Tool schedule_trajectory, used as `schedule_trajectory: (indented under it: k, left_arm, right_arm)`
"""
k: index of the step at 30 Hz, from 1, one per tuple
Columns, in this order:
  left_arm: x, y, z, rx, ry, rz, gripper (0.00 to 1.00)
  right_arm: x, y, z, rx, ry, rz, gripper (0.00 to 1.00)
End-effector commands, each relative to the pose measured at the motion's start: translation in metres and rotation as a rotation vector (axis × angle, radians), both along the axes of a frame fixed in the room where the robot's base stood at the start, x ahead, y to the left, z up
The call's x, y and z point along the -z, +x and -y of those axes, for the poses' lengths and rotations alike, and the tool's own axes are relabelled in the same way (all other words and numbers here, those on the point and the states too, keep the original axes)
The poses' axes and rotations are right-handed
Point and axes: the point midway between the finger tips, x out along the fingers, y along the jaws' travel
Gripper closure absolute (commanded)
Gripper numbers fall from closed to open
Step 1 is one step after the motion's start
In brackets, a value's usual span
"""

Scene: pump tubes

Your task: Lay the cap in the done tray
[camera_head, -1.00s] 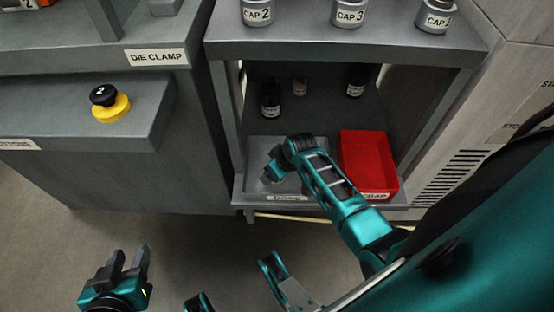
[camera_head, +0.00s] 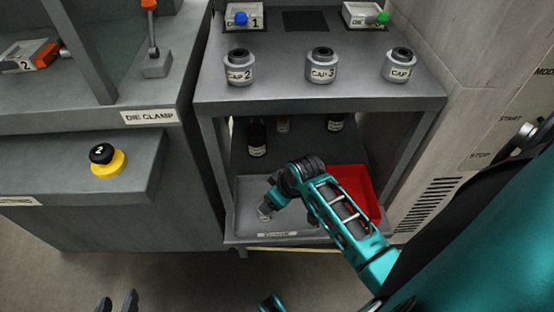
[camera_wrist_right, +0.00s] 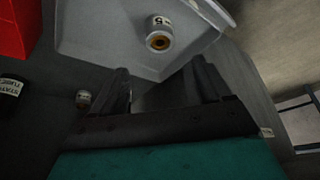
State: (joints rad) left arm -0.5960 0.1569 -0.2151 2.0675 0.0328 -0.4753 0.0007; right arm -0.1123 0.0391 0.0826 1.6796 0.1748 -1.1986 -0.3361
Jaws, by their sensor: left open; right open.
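The done tray (camera_head: 252,190) is a shallow grey tray on the low shelf, and it also shows in the wrist view (camera_wrist_right: 95,30). A small silver cylinder (camera_head: 265,212), apparently the cap, is in the tray. In the wrist view the cylinder (camera_wrist_right: 160,34) shows a white label and a brownish ring at its end. My right gripper (camera_wrist_right: 161,68) is open and empty, its fingers apart from the cylinder. In the head view its fingers are mostly hidden by my wrist above the tray. My left gripper (camera_head: 117,302) is open at the bottom edge, far from the tray.
A red bin (camera_head: 358,190) stands right of the tray, partly behind my right arm. Dark bottles (camera_head: 257,138) stand behind the tray. The shelf top (camera_head: 290,98) above holds labelled caps, CAP 2 (camera_head: 239,70) and CAP 3 (camera_head: 321,68) among them. A yellow-black button (camera_head: 108,161) is at left.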

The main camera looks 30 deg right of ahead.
Motion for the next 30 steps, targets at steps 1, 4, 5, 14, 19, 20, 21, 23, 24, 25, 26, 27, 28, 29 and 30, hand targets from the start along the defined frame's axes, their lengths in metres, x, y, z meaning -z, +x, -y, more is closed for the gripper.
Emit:
schedule_trajectory:
  k: [1, 4, 5, 14, 19, 20, 21, 23, 24, 25, 26, 27, 28, 29, 30]
  left_arm:
    - [-0.002, 0.0, 0.0, 0.0, 0.0, 0.0, 0.57]
    - [-0.003, 0.0, 0.0, 0.0, 0.0, 0.001, 0.57]
    - [-0.003, 0.0, 0.0, 0.0, 0.0, 0.001, 0.57]
    - [-0.003, 0.001, 0.001, -0.005, -0.006, 0.001, 0.57]
    - [-0.004, 0.002, 0.002, -0.008, -0.011, 0.003, 0.57]
    - [-0.004, 0.002, 0.002, -0.008, -0.011, 0.003, 0.57]
    - [-0.004, 0.002, 0.002, -0.008, -0.011, 0.004, 0.57]
    - [-0.004, 0.003, 0.002, -0.008, -0.011, 0.004, 0.57]
    - [-0.004, 0.003, 0.002, -0.007, -0.01, 0.005, 0.57]
    - [-0.005, 0.003, 0.002, -0.007, -0.01, 0.005, 0.57]
    - [-0.005, 0.003, 0.002, -0.007, -0.011, 0.006, 0.57]
    - [-0.005, 0.003, 0.002, -0.007, -0.011, 0.006, 0.57]
    - [-0.007, 0.003, 0.002, -0.007, -0.011, 0.006, 0.57]
    - [-0.01, 0.003, 0.002, -0.007, -0.009, 0.007, 0.57]
    - [-0.015, 0.003, 0.002, -0.007, -0.009, 0.007, 0.57]
  right_arm:
    - [-0.004, -0.002, 0.0, -0.001, -0.002, 0.007, 0.22]
    - [-0.006, -0.009, -0.004, 0.003, -0.017, 0.061, 0.22]
    - [-0.007, -0.013, -0.007, 0.001, -0.022, 0.091, 0.22]
    - [-0.06, -0.057, -0.076, -0.013, 0.096, 0.472, 0.22]
    - [-0.081, -0.07, -0.097, -0.015, 0.169, 0.56, 0.22]
    - [-0.082, -0.07, -0.098, -0.015, 0.173, 0.564, 0.22]
    - [-0.083, -0.07, -0.098, -0.014, 0.175, 0.567, 0.22]
    - [-0.083, -0.07, -0.098, -0.014, 0.175, 0.568, 0.22]
    - [-0.083, -0.07, -0.098, -0.013, 0.174, 0.567, 0.22]
    - [-0.083, -0.07, -0.098, -0.013, 0.174, 0.567, 0.22]
    - [-0.083, -0.07, -0.098, -0.014, 0.174, 0.566, 0.22]
    - [-0.083, -0.07, -0.098, -0.014, 0.174, 0.566, 0.22]
    - [-0.085, -0.07, -0.097, -0.014, 0.173, 0.566, 0.22]
    - [-0.087, -0.07, -0.097, -0.013, 0.172, 0.566, 0.22]
    - [-0.092, -0.07, -0.096, -0.012, 0.17, 0.566, 0.22]
